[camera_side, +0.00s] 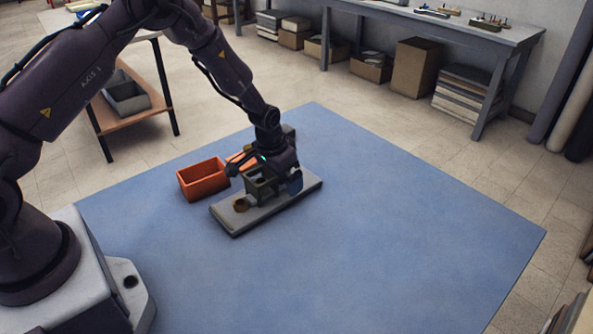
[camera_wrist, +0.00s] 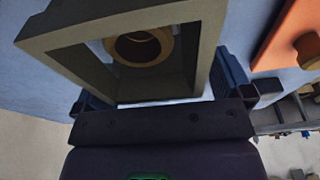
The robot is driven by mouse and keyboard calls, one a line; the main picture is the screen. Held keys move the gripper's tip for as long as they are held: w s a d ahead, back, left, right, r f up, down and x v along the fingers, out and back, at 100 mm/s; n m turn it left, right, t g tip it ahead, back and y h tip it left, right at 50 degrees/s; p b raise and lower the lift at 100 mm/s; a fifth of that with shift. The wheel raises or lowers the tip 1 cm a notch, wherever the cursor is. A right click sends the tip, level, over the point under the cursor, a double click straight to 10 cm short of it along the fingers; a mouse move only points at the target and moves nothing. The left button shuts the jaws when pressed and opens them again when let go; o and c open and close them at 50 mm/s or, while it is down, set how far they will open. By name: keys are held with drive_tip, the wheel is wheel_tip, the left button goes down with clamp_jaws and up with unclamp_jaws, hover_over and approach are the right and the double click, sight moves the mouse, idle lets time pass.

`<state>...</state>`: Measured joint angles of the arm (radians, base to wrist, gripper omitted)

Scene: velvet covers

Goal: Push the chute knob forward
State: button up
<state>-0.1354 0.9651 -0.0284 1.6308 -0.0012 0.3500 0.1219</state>
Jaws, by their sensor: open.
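A dark green-grey square frame (camera_side: 262,184) stands on a flat grey board (camera_side: 235,217) on the blue mat. The wrist view shows the frame (camera_wrist: 203,55) large and close, with a brass ring (camera_wrist: 140,48) inside its opening. My gripper (camera_side: 268,168) is low over the board at the frame; in the wrist view my gripper (camera_wrist: 165,92) is open, its blue fingers on either side of the frame's near part. Contact cannot be told. An orange panel with a round brass knob (camera_wrist: 309,50) is at the upper right there. Whether this is the chute knob is unclear.
An open orange bin (camera_side: 203,181) stands left of the board, with another orange piece (camera_side: 240,160) partly hidden behind my gripper. The blue mat (camera_side: 410,225) is clear to the right.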

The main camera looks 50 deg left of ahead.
drive_tip(key=shift+r, duration=3.55)
drive_tip(key=s, duration=0.1)
drive_tip(key=s+g, duration=0.1)
drive_tip(key=s, duration=0.1)
drive_tip(key=shift+s+d+f, duration=0.2)
drive_tip(key=shift+s+f, duration=0.05)
drive_tip(key=shift+s, duration=0.1)
drive_tip(key=s+d+r+t, duration=0.2)
drive_tip(key=s+r, duration=1)
drive_tip(key=r, duration=0.1)
drive_tip(key=s+d+r+t, duration=0.2)
drive_tip(key=s+r, duration=1)
drive_tip(key=shift+d+r, duration=0.3)
drive_tip(key=shift+r, duration=0.05)
